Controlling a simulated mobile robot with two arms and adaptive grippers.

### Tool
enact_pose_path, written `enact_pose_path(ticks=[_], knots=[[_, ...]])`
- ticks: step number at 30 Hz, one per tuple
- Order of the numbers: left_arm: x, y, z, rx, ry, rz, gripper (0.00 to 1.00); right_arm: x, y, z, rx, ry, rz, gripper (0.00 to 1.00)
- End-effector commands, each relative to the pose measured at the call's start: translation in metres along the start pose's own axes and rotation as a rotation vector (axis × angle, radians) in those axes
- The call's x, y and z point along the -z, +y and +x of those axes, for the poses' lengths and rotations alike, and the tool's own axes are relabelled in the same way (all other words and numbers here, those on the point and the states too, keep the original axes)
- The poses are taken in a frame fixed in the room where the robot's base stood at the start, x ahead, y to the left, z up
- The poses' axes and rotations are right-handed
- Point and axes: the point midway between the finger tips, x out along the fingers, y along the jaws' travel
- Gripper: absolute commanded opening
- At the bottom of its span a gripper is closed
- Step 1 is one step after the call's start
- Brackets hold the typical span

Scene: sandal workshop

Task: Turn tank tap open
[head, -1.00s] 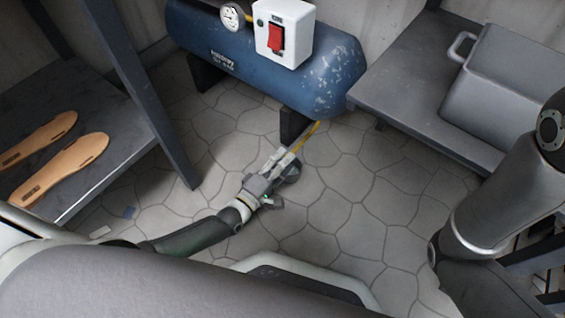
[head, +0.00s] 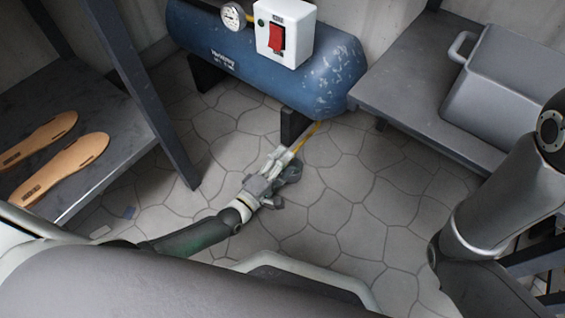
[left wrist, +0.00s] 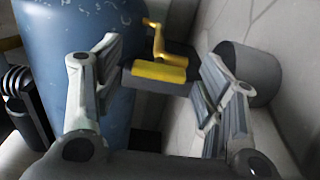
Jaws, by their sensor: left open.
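The blue tank (head: 210,50) lies on its side at the back; it also fills the left of the left wrist view (left wrist: 50,60). The tap shows as a yellow lever (left wrist: 158,70) on a dark grey block, with a bent yellow rod behind it. In the head view a thin yellow strip (head: 308,134) runs down from the tank's underside. My left gripper (head: 285,159) is open low beneath the tank. In the left wrist view its fingers (left wrist: 160,80) stand on either side of the yellow lever; contact is not clear. My right gripper is not in view.
A white box with a red switch (head: 277,38) and a gauge (head: 233,15) sit on the tank. A grey shelf (head: 400,95) with a grey bin (head: 510,85) is right. Left, a bench (head: 120,150) holds sandal soles (head: 65,155). A grey hollow cylinder (left wrist: 255,70) is beside the right finger.

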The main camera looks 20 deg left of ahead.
Motion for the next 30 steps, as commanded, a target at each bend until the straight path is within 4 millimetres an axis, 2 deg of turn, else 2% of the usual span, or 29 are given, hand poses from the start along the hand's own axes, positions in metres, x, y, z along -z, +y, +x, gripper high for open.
enact_pose_path(ticks=[7,21,25,30], knots=[[0.000,0.000,-0.009,0.000,0.000,0.000,0.64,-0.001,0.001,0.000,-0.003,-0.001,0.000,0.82],[0.000,-0.001,-0.098,0.003,0.000,0.000,0.64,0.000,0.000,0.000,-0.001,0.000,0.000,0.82],[0.000,0.000,-0.113,0.001,0.000,-0.001,0.64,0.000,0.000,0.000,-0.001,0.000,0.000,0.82],[0.000,0.000,-0.120,0.000,0.000,0.000,0.64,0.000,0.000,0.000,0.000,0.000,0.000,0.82]])
